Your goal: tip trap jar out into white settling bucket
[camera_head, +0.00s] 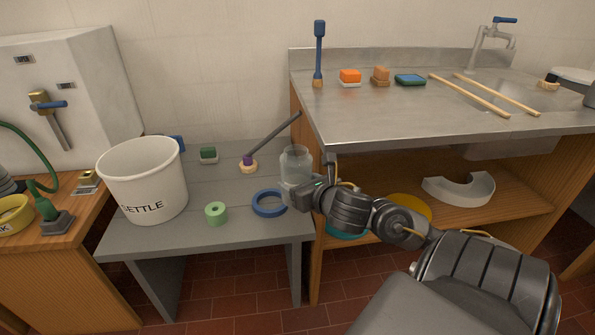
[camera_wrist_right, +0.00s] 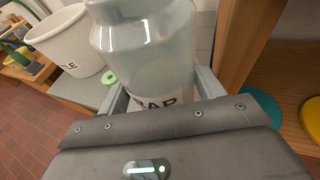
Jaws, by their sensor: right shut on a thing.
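The trap jar (camera_head: 295,163) is clear glass with cloudy greyish contents, upright at the right end of the grey bench. My right gripper (camera_head: 305,192) is shut on it from the right. In the right wrist view the jar (camera_wrist_right: 145,45) stands between the fingers, its label partly hidden by the gripper. I cannot tell whether its base touches the bench. The white settling bucket (camera_head: 143,180), marked SETTLE, stands open at the left end of the bench; it also shows in the right wrist view (camera_wrist_right: 70,45). My left gripper is not in view.
Between bucket and jar lie a green tape roll (camera_head: 215,213), a blue ring (camera_head: 269,203), a green-topped block (camera_head: 208,155) and a dark-handled brush (camera_head: 270,143). The steel sink counter (camera_head: 400,120) and its wooden side panel (camera_head: 304,140) rise close to the jar's right.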

